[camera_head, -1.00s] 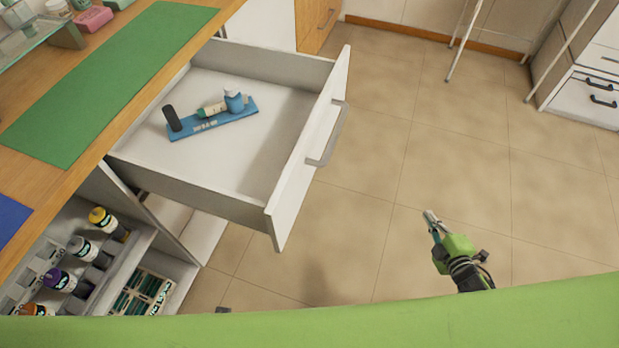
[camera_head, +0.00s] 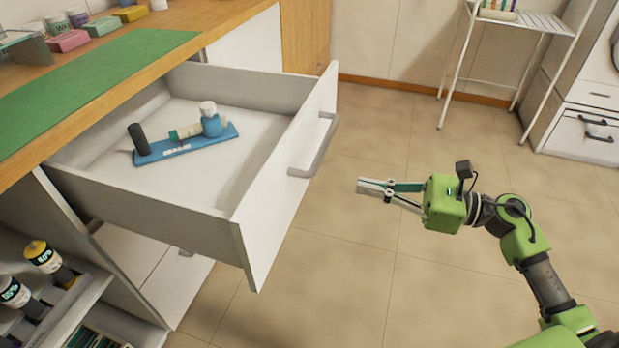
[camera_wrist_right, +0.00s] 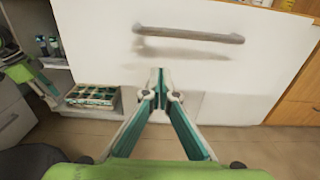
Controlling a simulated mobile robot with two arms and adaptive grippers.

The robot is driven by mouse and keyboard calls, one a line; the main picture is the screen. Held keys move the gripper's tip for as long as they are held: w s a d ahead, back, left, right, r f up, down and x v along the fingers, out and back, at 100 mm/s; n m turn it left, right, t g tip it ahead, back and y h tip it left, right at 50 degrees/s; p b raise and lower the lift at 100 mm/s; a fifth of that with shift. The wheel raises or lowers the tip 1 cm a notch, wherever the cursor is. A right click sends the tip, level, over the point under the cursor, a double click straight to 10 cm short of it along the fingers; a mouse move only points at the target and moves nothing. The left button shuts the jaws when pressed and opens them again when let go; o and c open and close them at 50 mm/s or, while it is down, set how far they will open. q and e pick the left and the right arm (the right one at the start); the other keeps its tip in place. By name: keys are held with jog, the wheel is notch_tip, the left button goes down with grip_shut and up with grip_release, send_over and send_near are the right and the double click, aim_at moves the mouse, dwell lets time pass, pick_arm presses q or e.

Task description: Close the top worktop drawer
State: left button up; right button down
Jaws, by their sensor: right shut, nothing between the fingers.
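The top worktop drawer (camera_head: 262,185) is pulled far out from under the wooden worktop. Its white front with a grey bar handle (camera_head: 318,146) faces right in the head view. Inside lie a blue tray (camera_head: 185,146), a dark cylinder, a pale tube and a blue bottle. My right gripper (camera_head: 362,187) is shut and empty, to the right of the drawer front and apart from it, pointing at it. In the right wrist view the drawer front (camera_wrist_right: 215,70) fills the middle, with its handle (camera_wrist_right: 188,34) above the fingertips (camera_wrist_right: 158,72). My left gripper is not identifiable in the head view.
A green mat (camera_head: 80,85) and small coloured boxes lie on the worktop (camera_head: 225,12). Open shelves with bottles (camera_head: 42,257) are at lower left. A white rack (camera_head: 520,18) stands at the back right. The tiled floor right of the drawer is clear.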

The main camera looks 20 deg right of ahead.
aim_at(312, 175)
pick_arm(q)
jog(key=shift+p+x, duration=0.35)
jog(key=shift+x, duration=0.75)
pick_arm(e)
jog(key=x, duration=1.1)
jog(key=shift+w+a, duration=0.2)
jog(key=shift+w, duration=0.05)
pick_arm(q)
jog(key=shift+r, duration=0.1)
